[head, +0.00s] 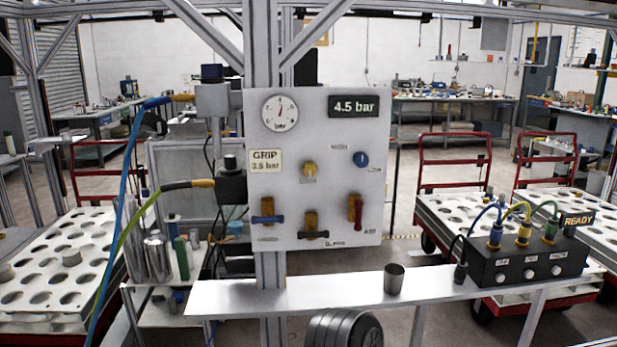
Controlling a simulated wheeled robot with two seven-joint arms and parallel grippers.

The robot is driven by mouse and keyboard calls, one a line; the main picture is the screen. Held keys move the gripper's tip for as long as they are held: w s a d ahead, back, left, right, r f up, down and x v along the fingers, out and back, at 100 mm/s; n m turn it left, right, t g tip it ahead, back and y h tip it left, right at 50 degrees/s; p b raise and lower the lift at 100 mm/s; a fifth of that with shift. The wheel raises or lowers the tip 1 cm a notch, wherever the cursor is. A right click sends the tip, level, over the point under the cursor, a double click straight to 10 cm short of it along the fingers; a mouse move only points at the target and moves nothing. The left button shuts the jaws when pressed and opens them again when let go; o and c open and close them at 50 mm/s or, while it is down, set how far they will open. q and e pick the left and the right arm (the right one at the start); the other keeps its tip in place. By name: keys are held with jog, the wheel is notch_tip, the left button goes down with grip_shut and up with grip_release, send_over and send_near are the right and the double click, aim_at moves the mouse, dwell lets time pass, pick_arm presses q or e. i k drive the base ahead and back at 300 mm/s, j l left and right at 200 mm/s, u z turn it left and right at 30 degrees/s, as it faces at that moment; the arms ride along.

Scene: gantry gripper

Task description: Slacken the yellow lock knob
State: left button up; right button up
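The yellow lock knob (309,168) sits on the upright light-grey panel (282,205), near its middle, with a small label under it. A blue knob (361,159) is to its right and a little higher. Nothing covers the yellow knob. Its lock position cannot be read at this size.
The panel carries a dial gauge (280,112), a "4.5 bar" display (354,107), a "GRIP 3.5 bar" label (265,161) and three lever valves below.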

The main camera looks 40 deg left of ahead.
aim_at(310, 168)
jog(key=u, duration=1.5)
